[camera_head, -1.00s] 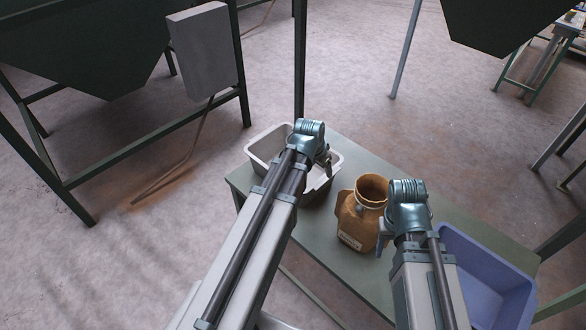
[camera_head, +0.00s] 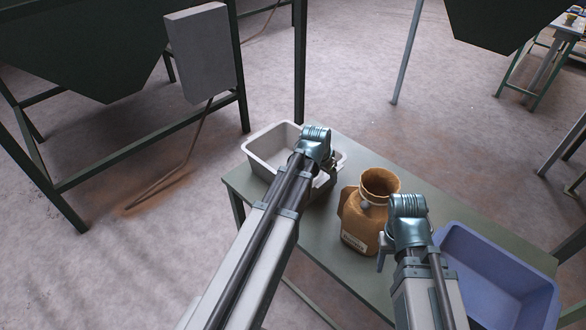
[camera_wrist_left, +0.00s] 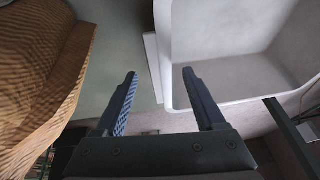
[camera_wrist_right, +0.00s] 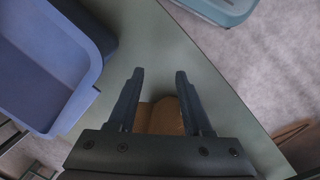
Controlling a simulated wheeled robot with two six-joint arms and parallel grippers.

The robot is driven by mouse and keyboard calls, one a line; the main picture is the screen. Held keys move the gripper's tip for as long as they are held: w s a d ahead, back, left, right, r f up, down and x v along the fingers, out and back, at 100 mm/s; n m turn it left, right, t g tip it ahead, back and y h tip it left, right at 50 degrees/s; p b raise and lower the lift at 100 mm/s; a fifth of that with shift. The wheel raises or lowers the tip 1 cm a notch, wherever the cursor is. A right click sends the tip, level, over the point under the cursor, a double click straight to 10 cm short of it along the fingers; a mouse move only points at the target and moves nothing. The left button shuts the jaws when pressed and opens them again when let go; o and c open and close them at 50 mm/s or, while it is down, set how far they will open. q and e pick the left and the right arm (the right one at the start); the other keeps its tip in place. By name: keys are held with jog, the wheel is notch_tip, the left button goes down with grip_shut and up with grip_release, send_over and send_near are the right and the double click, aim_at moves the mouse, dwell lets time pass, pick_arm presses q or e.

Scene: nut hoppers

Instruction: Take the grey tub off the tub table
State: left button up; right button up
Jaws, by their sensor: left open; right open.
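The grey tub (camera_head: 262,153), pale and open-topped, sits on the far left end of the green tub table (camera_head: 322,232). My left wrist covers its right end in the head view. In the left wrist view the tub (camera_wrist_left: 228,88) looks empty where it shows. My left gripper (camera_wrist_left: 159,73) is open, its fingers on either side of the tub's near edge in the picture; I cannot tell their height against the rim. My right gripper (camera_wrist_right: 160,72) is open above the table, between the brown container and the blue tub, with nothing gripped.
A brown open-necked container (camera_head: 362,226) stands mid-table between my wrists. A blue tub (camera_head: 478,283) sits at the table's right end. Green hopper frames (camera_head: 150,155) stand at the left and back.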

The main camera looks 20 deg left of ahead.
aim_at(326, 176)
pick_arm(q)
jog(key=b+x, duration=0.4)
jog(key=x, duration=0.1)
jog(key=shift+a, duration=0.1)
pick_arm(e)
notch_tip(326, 176, down, 4)
jog(key=shift+f, duration=0.25)
pick_arm(q)
jog(key=shift+r, duration=0.15)
pick_arm(e)
jog(key=shift+r, duration=0.1)
pick_arm(q)
jog(key=shift+c, duration=0.4)
grip_shut()
